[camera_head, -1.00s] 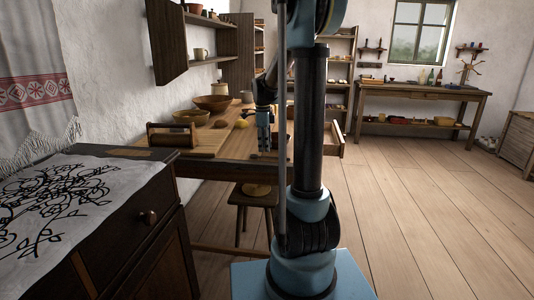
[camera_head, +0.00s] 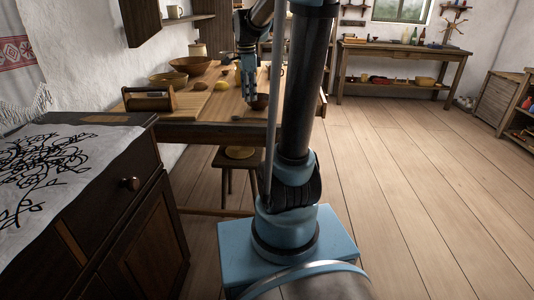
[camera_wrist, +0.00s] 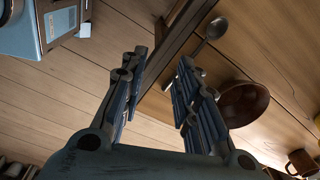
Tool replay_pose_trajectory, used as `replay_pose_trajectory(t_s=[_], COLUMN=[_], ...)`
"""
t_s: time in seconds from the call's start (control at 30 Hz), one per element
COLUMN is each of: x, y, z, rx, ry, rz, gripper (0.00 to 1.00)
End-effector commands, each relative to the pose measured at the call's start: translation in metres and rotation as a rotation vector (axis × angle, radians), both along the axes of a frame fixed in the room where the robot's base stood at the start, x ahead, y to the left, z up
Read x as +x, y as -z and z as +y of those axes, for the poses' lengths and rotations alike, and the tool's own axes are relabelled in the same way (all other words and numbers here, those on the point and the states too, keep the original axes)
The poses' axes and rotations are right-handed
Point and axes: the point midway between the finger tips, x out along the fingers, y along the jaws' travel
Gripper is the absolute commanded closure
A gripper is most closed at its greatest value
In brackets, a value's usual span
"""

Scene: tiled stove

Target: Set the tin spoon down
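The tin spoon (camera_wrist: 216,29) lies on the wooden table (camera_wrist: 262,60) near its front edge in the wrist view. Its handle runs down-left and passes partly behind my gripper's right finger. My gripper (camera_wrist: 160,62) is open, with a clear gap between its fingers and nothing held. In the head view my gripper (camera_head: 248,96) hangs over the front of the table, and the small spoon (camera_head: 238,118) shows faintly at the front edge. A brown bowl (camera_wrist: 243,103) sits beside the spoon; it also shows in the head view (camera_head: 260,101).
A brown mug (camera_wrist: 301,162) stands beyond the bowl. A stool (camera_head: 238,160) stands under the front edge. The floor to the right is clear.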

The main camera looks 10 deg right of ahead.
Motion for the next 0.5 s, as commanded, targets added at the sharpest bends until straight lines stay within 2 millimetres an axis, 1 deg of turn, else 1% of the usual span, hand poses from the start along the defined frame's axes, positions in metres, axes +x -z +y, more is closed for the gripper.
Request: replay_pose_trajectory(t_s=[0.03,0.1,0.27,0.5], x=[-0.017,-0.038,-0.084,-0.15], y=[0.002,0.005,0.018,0.046], z=[-0.001,-0.002,-0.004,-0.006], rx=[-0.002,-0.005,-0.017,-0.044], ry=[-0.066,-0.166,-0.394,-0.736], rz=[-0.005,-0.012,-0.028,-0.051], gripper=[0.71,0.71,0.71,0.71])
